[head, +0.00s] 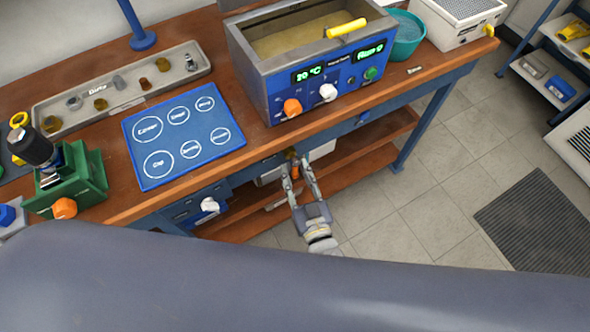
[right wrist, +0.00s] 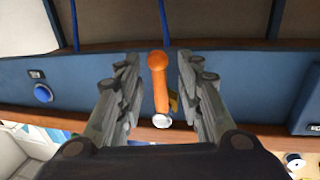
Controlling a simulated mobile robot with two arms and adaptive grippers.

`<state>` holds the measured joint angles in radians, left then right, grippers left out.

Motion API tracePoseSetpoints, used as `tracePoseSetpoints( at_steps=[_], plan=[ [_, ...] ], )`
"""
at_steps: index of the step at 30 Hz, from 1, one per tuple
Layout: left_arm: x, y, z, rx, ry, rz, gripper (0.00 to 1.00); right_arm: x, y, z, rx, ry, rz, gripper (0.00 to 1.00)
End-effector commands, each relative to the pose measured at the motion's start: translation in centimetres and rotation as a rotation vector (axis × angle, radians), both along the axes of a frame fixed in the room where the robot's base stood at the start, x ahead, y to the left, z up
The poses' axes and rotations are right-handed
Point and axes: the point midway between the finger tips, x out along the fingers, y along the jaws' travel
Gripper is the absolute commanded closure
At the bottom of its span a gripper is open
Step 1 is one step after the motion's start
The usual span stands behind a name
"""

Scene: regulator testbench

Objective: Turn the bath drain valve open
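The drain valve's orange lever (right wrist: 157,80) shows in the right wrist view, mounted at the blue front rail of the bench, with a pale round end below it. In the head view only a small brass-orange bit of it (head: 291,154) shows under the bench edge. My right gripper (right wrist: 157,75) is open, with one finger on each side of the lever and a gap to both. It also shows in the head view (head: 296,168), below the bath (head: 300,60), which reads 20 °C. My left gripper is not in view.
The bath front has an orange knob (head: 292,108) and a white knob (head: 327,92). A blue mat (head: 183,135), a parts tray (head: 122,90) and a green fixture (head: 75,178) stand on the bench. A lower shelf (head: 375,158) lies under it.

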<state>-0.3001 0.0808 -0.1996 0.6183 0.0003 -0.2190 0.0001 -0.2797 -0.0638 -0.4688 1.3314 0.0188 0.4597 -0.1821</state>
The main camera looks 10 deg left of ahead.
Motion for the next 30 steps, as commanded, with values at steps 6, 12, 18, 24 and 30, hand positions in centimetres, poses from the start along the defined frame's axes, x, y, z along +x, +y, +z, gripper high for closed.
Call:
tracePoseSetpoints(
  at_steps=[6, 12, 18, 24, 30],
  plan=[
    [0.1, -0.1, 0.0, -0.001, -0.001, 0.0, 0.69, -4.2, -1.9, -0.1, -0.001, 0.004, 0.001, 0.66],
    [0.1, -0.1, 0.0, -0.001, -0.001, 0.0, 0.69, -7.8, -3.5, -0.1, -0.002, 0.004, 0.001, 0.66],
    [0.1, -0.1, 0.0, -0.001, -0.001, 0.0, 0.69, -9.6, -4.4, 0.0, 0.0, 0.002, 0.001, 0.66],
    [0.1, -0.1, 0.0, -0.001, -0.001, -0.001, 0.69, -9.9, -4.6, 0.0, 0.001, 0.001, 0.001, 0.66],
    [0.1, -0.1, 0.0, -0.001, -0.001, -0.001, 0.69, -9.9, -4.5, 0.0, 0.001, 0.001, 0.001, 0.66]
  ],
)
